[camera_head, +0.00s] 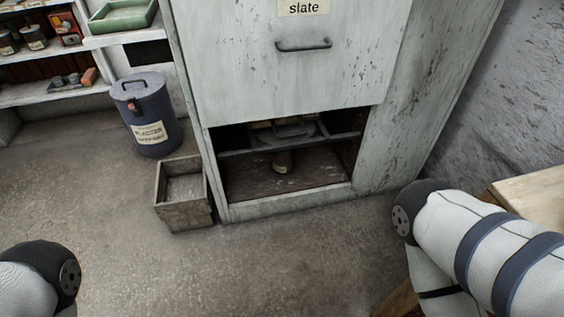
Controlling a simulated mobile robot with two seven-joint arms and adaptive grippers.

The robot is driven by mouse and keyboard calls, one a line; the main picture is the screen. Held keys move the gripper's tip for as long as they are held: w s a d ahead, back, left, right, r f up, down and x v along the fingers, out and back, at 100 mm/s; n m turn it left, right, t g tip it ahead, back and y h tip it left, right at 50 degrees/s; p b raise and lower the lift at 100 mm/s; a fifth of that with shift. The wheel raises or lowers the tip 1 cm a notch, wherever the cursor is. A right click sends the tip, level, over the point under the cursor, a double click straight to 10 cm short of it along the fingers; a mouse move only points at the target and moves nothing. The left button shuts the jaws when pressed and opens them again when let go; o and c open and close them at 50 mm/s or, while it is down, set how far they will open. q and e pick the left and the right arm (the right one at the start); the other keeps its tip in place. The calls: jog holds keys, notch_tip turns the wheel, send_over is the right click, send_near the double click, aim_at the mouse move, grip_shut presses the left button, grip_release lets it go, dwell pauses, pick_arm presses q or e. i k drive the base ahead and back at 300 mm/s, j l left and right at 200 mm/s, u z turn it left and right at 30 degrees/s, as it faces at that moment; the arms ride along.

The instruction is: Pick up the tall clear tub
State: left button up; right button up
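I see no tall clear tub in the head view. Neither gripper is in view. Only a rounded joint of my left arm shows at the lower left and a white, blue-banded part of my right arm at the lower right.
A worn white cabinet (228,82) labelled "slate" stands ahead. A blue lidded bin (148,118) and wooden box (183,205) stand left. Shelves (45,95) are upper left, a wooden surface (535,198) right. Floor in front is clear.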

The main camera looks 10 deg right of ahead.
aim_at(283, 160)
jog(key=i+z, duration=0.35)
jog(key=i+j+z, duration=0.5)
jog(key=i+z, duration=0.2)
